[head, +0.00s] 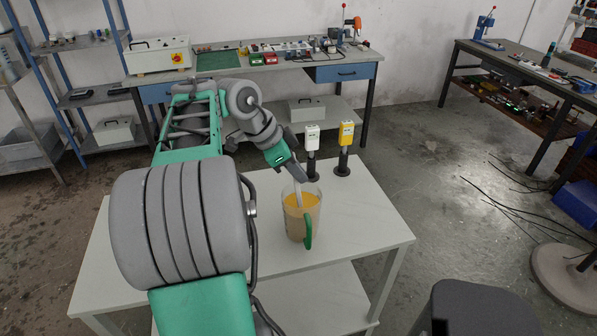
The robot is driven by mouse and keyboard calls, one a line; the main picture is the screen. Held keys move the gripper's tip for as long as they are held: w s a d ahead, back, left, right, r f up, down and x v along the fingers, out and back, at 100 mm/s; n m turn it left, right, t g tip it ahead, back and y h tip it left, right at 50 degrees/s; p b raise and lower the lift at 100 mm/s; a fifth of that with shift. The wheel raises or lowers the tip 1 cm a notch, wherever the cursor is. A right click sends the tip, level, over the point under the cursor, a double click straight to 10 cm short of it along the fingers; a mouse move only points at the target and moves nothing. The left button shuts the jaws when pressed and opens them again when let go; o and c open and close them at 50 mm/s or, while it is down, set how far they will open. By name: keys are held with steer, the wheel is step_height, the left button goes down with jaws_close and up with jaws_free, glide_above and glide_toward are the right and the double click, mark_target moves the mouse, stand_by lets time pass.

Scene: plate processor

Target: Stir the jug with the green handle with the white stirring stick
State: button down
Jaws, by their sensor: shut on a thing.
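The jug with the green handle (297,222) stands upright on the white table (370,215). It holds an orange-yellow content, and its green handle (308,230) faces the front. My gripper (297,172) is above the jug's rim, shut on the white stirring stick (298,194). The stick points down into the jug near its back left side. Its lower end is hidden in the content, and the finger details are too small to make out.
A white device (312,138) and a yellow device (346,134) stand on black stands behind the jug. The white table is clear to the right of the jug. A workbench (345,72) stands at the back, and a dark grey seat (480,308) is at the front right.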

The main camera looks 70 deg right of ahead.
step_height(320, 180, up, 13)
steer(key=a+p, duration=0.1)
steer(key=p, duration=1)
steer(key=shift+w+a+r, duration=0.15)
steer(key=shift+w+a, duration=0.25)
steer(key=shift+w, duration=0.05)
step_height(320, 180, up, 5)
steer(key=p, duration=0.5)
